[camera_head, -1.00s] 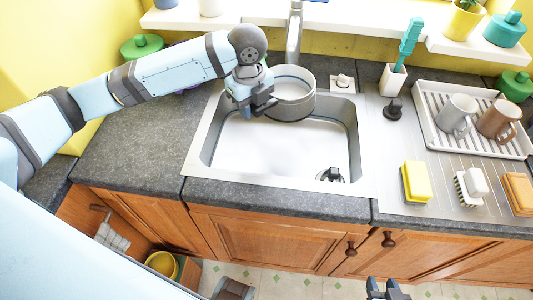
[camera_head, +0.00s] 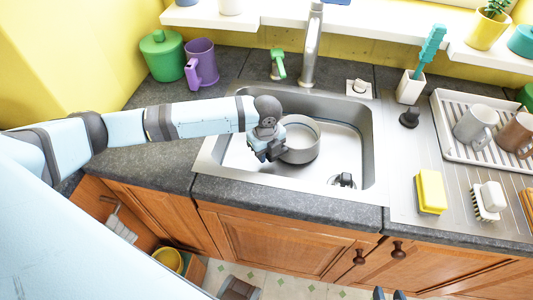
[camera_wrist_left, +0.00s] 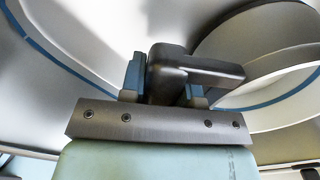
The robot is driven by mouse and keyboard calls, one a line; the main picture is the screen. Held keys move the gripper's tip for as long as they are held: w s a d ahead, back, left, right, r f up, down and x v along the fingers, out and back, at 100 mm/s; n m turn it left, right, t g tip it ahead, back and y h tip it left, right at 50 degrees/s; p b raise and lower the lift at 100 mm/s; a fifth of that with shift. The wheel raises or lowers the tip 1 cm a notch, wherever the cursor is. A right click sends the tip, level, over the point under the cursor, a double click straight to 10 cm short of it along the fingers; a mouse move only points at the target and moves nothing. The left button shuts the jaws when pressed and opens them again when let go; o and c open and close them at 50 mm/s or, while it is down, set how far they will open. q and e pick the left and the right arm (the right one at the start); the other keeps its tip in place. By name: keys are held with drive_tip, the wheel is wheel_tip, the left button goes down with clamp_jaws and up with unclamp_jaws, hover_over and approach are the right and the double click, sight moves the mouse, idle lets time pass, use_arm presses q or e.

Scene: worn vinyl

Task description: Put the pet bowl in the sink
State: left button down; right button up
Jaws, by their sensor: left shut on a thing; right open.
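The pet bowl (camera_head: 303,153) is a round grey metal bowl, upright inside the sink's outline in the head view. Whether its base touches the sink floor is hard to tell. The sink (camera_head: 355,148) is a steel basin set in the dark counter. My left gripper (camera_head: 267,152) is shut on the bowl's left side. In the left wrist view, the fingers (camera_wrist_left: 165,85) are close up, with the curved bowl wall (camera_wrist_left: 275,45) at right; the exact contact is partly hidden. My right gripper (camera_head: 388,294) is open and empty at the bottom edge, mostly cut off.
A drain fitting (camera_head: 342,181) lies in the sink's front right. The faucet (camera_head: 312,45) stands behind. A yellow sponge (camera_head: 431,191), brush (camera_head: 488,200) and dish rack (camera_head: 450,150) with mugs are at right. A purple mug (camera_head: 201,65) and green canister (camera_head: 162,55) stand back left.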

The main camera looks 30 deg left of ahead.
use_arm(q)
drive_tip(key=shift+f, duration=0.45)
drive_tip(key=shift+f, duration=0.1)
drive_tip(key=c, duration=0.8)
unclamp_jaws()
drive_tip(key=shift+c, duration=0.2)
wheel_tip(320, 180, up, 12)
drive_tip(key=shift+r, duration=0.1)
